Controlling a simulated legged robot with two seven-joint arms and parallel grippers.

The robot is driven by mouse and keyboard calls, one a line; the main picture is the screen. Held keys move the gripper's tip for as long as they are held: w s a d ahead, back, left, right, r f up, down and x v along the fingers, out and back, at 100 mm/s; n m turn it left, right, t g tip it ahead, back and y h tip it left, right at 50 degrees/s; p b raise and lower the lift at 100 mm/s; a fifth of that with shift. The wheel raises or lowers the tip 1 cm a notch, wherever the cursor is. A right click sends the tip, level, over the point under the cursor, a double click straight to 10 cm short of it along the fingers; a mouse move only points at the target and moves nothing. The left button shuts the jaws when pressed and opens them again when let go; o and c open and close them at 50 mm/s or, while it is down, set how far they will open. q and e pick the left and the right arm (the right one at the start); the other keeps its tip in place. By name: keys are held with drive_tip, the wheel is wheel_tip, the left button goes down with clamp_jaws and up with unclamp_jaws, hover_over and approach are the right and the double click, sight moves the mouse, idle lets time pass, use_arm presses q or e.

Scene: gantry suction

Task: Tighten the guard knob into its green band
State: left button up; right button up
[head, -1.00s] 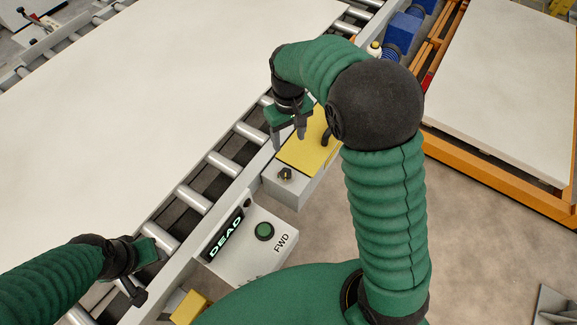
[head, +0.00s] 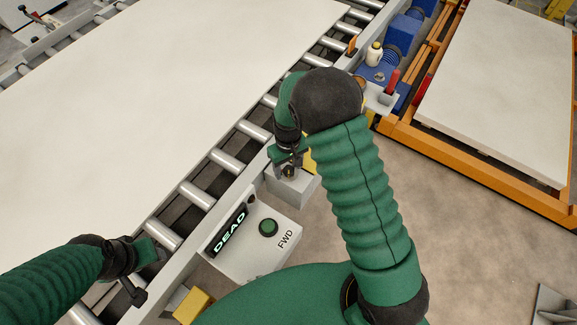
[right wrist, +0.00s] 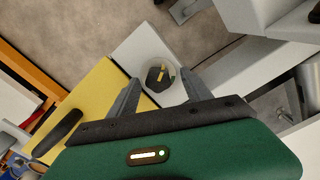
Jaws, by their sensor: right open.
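The guard knob (right wrist: 158,76) is dark with a yellow pointer and sits on a round pale disc on a grey box (right wrist: 140,47) in the right wrist view. I cannot make out a green band on it. My right gripper (right wrist: 161,80) is open, with one fingertip on each side of the knob; I cannot tell if they touch it. In the head view my right gripper (head: 288,171) is over the grey box (head: 300,190) and mostly hides the knob. The yellow guard (right wrist: 88,105) lies beside the knob. My left gripper (head: 143,277) is at the rollers, its opening unclear.
A control box (head: 255,245) with a green button (head: 268,227) and a display reading DEAD (head: 230,231) stands nearer me. A large white board (head: 150,110) lies on the roller conveyor. A black handle (right wrist: 57,132) stands on the yellow guard.

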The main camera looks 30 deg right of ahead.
drive_tip(key=shift+a, duration=0.15)
drive_tip(key=c, duration=0.4)
drive_tip(key=shift+d, duration=0.4)
clamp_jaws()
drive_tip(key=shift+a, duration=0.15)
drive_tip(key=m+p, duration=0.1)
drive_tip(key=m, duration=0.2)
drive_tip(key=shift+s+p, duration=0.1)
drive_tip(key=shift+p, duration=0.3)
drive_tip(key=m+p, duration=0.1)
drive_tip(key=m, duration=0.2)
drive_tip(key=shift+m+p, duration=0.7)
drive_tip(key=shift+m, duration=0.7)
drive_tip(key=shift+f, duration=0.1)
